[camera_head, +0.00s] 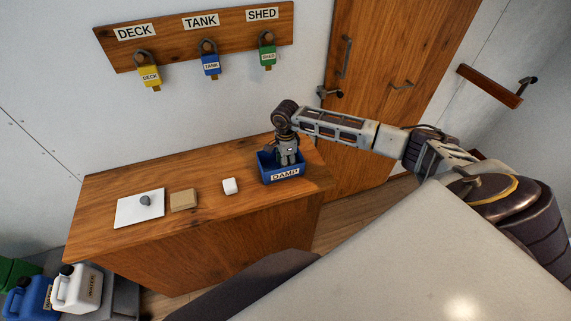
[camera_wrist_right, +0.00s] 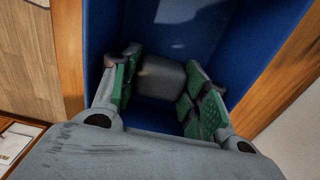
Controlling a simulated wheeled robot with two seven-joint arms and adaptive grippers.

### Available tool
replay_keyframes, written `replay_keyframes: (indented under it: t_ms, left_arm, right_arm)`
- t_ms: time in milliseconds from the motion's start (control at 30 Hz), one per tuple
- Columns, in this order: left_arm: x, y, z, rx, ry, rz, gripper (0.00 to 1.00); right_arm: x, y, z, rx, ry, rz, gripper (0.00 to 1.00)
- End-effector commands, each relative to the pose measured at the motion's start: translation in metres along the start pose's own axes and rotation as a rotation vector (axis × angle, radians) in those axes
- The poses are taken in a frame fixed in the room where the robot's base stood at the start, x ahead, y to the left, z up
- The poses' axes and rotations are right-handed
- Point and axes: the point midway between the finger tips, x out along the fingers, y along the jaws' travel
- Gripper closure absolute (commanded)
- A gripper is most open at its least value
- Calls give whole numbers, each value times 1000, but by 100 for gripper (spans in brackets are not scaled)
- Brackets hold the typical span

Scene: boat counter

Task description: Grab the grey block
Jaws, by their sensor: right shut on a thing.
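The grey block (camera_wrist_right: 160,80) shows in the right wrist view, between the green finger pads of my right gripper (camera_wrist_right: 162,92) and inside the blue bin (camera_wrist_right: 150,35). My right gripper is shut on it. In the head view my right gripper (camera_head: 287,156) points down into the blue bin (camera_head: 283,177) labelled DAMP, at the right end of the wooden counter. The bin wall and the gripper hide the block there. My left gripper is in neither view.
On the counter (camera_head: 205,210) are a white block (camera_head: 230,186), a tan block (camera_head: 184,200) and a white sheet (camera_head: 130,210) with a small dark grey piece (camera_head: 145,201). Padlocks hang on a wall board (camera_head: 180,50). Jugs (camera_head: 77,289) stand at lower left. A door (camera_head: 385,60) is behind my right arm.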

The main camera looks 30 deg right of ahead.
Motion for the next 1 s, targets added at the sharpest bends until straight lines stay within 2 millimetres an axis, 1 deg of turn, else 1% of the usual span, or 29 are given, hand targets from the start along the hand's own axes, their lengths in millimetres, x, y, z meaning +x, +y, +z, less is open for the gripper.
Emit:
replay_keyframes:
  t_ms: [167,367,467,800,1000]
  left_arm:
    - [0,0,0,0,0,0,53]
    - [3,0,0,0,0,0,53]
    - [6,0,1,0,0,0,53]
    - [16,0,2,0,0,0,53]
    - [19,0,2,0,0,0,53]
  right_arm:
    - [-2,0,0,0,0,-1,82]
    - [-14,-1,0,-1,-1,-4,82]
    - [-25,-1,0,0,-1,-3,82]
    - [-74,-1,0,-1,0,-3,82]
    - [-94,-1,0,1,-1,-2,82]
